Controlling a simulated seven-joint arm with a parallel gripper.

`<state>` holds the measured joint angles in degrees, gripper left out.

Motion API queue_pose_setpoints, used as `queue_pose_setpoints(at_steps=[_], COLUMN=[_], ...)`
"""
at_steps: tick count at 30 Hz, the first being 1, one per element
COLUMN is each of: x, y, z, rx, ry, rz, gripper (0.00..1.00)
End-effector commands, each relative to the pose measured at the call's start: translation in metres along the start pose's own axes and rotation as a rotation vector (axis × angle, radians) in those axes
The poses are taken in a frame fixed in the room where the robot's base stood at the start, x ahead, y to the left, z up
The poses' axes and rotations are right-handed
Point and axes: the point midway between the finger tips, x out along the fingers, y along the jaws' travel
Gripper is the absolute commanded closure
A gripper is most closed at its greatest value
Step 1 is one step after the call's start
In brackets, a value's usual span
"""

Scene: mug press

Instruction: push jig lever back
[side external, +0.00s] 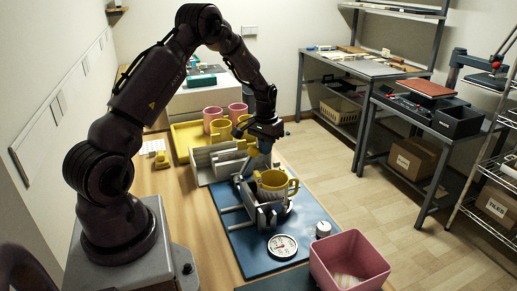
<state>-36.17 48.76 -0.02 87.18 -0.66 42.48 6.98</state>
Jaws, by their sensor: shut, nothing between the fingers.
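My gripper (264,147) is shut and empty. It points down just behind the grey jig (262,217), near its far left side. The jig stands on a blue base plate (303,232) and has grey upright plates and rods. A yellow mug (272,184) sits upright in the jig, with its handle to the right. The jig lever is not clearly told apart from the other grey parts near the fingertips. I cannot tell whether my fingers touch it.
A yellow tray (181,150) behind holds pink mugs (213,119) and yellow ones. A grey rack (215,162) stands between tray and jig. A round dial (283,246), a small white knob (323,229) and a pink bin (348,262) are at the front. The wooden table (190,215) is clear left of the plate.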

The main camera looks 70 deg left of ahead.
Motion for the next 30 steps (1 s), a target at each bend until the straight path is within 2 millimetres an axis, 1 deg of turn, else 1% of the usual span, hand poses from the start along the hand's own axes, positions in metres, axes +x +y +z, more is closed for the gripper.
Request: queue_pose_setpoints(at_steps=[1, 30], x=[0.011, 0.009], y=[-0.012, -0.035], z=[0.017, 0.059], rx=[-0.013, -0.009], ry=[-0.047, -0.047], rz=[-0.010, -0.010], gripper=[1.00, 1.00])
